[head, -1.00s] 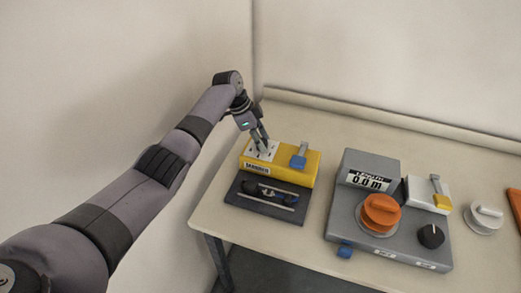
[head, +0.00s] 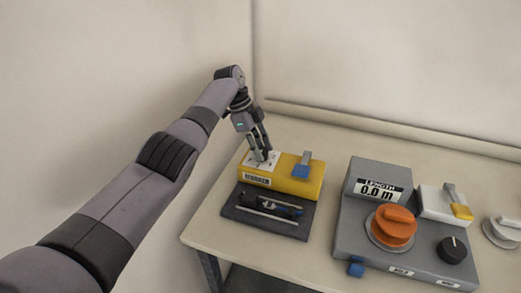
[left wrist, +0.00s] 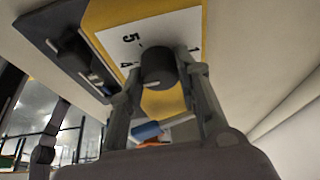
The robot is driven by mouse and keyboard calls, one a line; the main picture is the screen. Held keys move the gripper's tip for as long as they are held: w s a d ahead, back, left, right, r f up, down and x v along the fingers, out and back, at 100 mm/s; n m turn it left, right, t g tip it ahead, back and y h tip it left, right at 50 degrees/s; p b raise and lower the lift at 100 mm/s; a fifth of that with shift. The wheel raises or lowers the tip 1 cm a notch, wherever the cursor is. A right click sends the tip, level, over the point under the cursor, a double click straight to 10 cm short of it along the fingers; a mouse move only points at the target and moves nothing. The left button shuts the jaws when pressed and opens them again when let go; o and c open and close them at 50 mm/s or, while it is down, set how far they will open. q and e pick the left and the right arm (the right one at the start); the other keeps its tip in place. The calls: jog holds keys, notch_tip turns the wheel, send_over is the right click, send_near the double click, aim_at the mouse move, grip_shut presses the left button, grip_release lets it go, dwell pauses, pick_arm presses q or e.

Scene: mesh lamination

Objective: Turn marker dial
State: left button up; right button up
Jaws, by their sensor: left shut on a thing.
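The yellow marker box (head: 285,179) stands at the left end of the table, with a white dial plate (head: 250,160) on its top and a blue lever at its right. My left gripper (head: 263,158) points down onto the dial plate. In the left wrist view the dark round dial knob (left wrist: 158,67) sits between the two fingers of my left gripper (left wrist: 160,80), which are shut on it. Digits show on the white plate (left wrist: 128,38) around the knob. In the head view the knob is hidden by the fingers. My right gripper is not in view.
A dark tray (head: 238,213) with tools lies in front of the box. To the right stands a grey machine (head: 350,228) with a display reading 0.0 m, an orange knob (head: 396,222) and a black knob (head: 452,249). Bare table lies between them.

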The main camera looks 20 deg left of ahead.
pick_arm(q)
jog(key=shift+f, duration=0.1)
jog(key=o, duration=1.1)
jog(key=shift+o, duration=0.2)
jog(key=v, duration=0.7)
jog(key=shift+a+r, duration=0.2)
jog(key=shift+r, duration=0.05)
